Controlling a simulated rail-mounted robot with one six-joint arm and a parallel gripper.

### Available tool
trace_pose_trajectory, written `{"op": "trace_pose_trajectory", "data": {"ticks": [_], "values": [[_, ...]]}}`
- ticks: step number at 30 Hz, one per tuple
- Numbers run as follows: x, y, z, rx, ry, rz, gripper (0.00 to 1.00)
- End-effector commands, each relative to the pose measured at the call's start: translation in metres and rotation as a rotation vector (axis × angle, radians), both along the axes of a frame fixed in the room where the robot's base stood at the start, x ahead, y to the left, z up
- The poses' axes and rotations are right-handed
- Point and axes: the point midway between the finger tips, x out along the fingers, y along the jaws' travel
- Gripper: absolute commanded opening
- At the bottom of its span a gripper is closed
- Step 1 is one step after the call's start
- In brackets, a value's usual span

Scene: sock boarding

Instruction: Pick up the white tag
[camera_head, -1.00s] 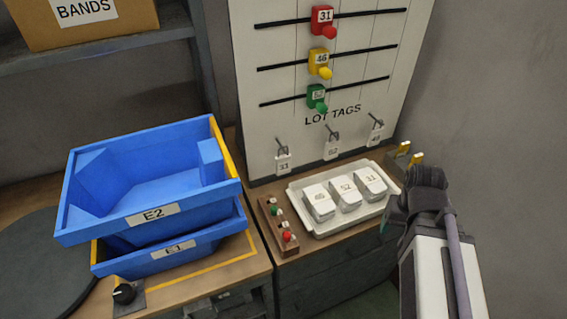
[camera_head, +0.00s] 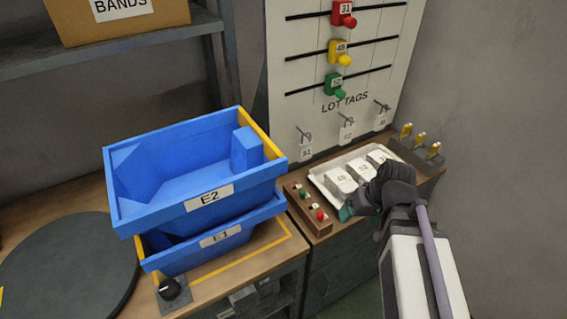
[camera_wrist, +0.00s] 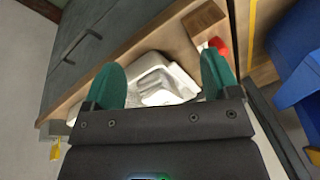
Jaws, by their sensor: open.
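Several white numbered tags lie in a shallow white tray (camera_head: 318,181) on the wooden counter. The near tag (camera_head: 341,181), the middle tag (camera_head: 361,169) and the far tag (camera_head: 379,157) sit in a row. My gripper (camera_head: 347,210) is beside the tray's near right side, its teal fingers partly hidden by my wrist. In the wrist view the open fingers (camera_wrist: 163,80) stand either side of the tray area, with a white tag (camera_wrist: 152,78) between them in the picture. Nothing is held. The gap between fingers and tag cannot be told.
A wooden block with coloured buttons (camera_head: 308,207) stands left of the tray. Stacked blue bins (camera_head: 165,222) fill the left counter. A lot-tag board (camera_head: 290,120) with hooks rises behind. A grey block with yellow-topped pegs (camera_head: 432,157) stands right of the tray.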

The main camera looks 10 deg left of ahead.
Motion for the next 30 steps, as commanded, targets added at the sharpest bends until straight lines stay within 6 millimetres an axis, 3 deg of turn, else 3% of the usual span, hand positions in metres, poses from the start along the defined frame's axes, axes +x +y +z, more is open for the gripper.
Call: {"op": "trace_pose_trajectory", "data": {"ticks": [1, 5, 13, 18, 21, 26, 30], "values": [[0.010, 0.010, -0.010, 0.057, -0.048, 0.054, 0.82], [0.035, 0.039, -0.010, 0.214, -0.219, 0.203, 0.82], [0.095, 0.083, 0.010, 0.487, -0.725, 0.404, 0.82], [0.132, 0.085, 0.035, 0.577, -1.096, 0.391, 0.82], [0.143, 0.080, 0.046, 0.589, -1.219, 0.357, 0.82], [0.147, 0.078, 0.055, 0.591, -1.269, 0.339, 0.82], [0.155, 0.086, 0.056, 0.592, -1.266, 0.341, 0.82]]}}
